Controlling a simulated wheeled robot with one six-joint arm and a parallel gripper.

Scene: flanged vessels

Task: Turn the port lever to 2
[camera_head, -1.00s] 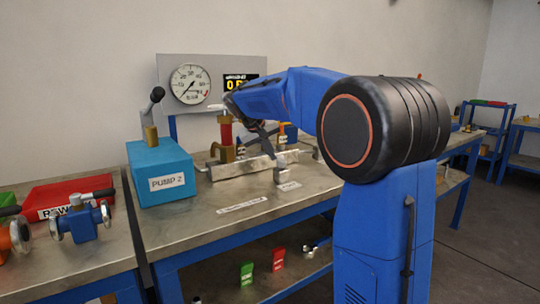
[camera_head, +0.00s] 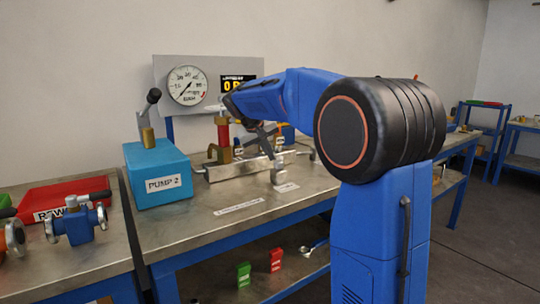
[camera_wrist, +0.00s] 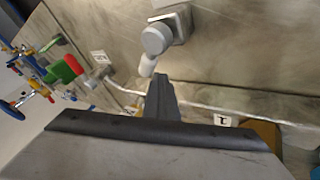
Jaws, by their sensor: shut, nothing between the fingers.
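The port lever shows in the wrist view as a grey round hub with a short pale handle (camera_wrist: 148,64), on a grey block (camera_wrist: 172,22). In the head view the grey lever part (camera_head: 278,172) is at the front of the metal manifold block (camera_head: 238,168). My gripper (camera_wrist: 163,82) is shut and empty, its tips close beside the pale handle's end; I cannot tell whether they touch. In the head view my gripper (camera_head: 264,134) is over the manifold, small and partly lost among the fittings. A small "1" tag (camera_wrist: 222,121) lies right of my fingers; another tag (camera_wrist: 100,57) is unreadable.
The blue PUMP 2 box (camera_head: 160,178) with its upright lever stands left on the bench. A gauge panel (camera_head: 208,73) is behind. A red fitting (camera_head: 223,130) rises beside my arm. A red tray (camera_head: 65,196) and a blue valve (camera_head: 78,222) are farther left. The bench front is mostly clear.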

